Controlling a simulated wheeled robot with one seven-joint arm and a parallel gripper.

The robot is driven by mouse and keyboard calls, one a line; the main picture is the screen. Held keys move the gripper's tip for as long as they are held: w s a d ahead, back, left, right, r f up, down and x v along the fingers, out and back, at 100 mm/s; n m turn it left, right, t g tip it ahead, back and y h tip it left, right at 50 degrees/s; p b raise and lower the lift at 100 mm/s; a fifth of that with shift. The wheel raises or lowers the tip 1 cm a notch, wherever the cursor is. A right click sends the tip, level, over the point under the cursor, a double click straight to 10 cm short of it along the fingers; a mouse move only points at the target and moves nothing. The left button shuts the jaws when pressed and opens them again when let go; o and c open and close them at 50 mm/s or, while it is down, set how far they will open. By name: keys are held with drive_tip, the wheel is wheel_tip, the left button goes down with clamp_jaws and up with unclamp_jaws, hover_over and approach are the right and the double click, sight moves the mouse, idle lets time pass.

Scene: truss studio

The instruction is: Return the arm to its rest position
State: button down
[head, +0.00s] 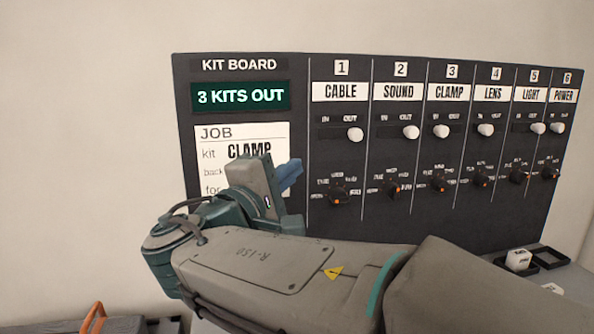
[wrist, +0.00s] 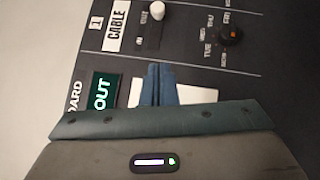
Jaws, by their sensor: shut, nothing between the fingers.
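My arm (head: 270,265) reaches across the lower middle of the head view, in front of the kit board (head: 410,225). My gripper (head: 290,172) has blue fingers and is in front of the job card (head: 240,135), partly covering it. In the wrist view, the fingers (wrist: 160,82) are together and empty, over the white card and beside the green display. Whether the fingertips touch the board I cannot tell.
The display (head: 240,96) reads "3 KITS OUT". The knobs for CABLE (head: 355,134), SOUND and LIGHT sit right; those for CLAMP (head: 441,131), LENS and POWER sit left. A white block (head: 518,259) stands at lower right. An orange handle (head: 93,317) shows at lower left.

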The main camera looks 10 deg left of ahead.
drive_tip(key=d+f+m+g+h+p, duration=0.1)
drive_tip(key=d+f+m+g, duration=0.2)
drive_tip(key=d+f+g, duration=0.5)
drive_tip(key=d+f+m+g+h, duration=0.1)
drive_tip(key=d+f+m+g, duration=0.1)
drive_tip(key=d+f, duration=0.75)
drive_tip(key=s+d+f+m+g+y+p, duration=0.1)
drive_tip(key=s+d+f+m+g+y, duration=0.5)
drive_tip(key=s+f+m, duration=0.5)
drive_tip(key=s+d+f+y, duration=0.1)
drive_tip(key=s+d+y, duration=0.1)
drive_tip(key=d, duration=0.1)
drive_tip(key=shift+s+d, duration=0.15)
drive_tip(key=shift+s, duration=0.2)
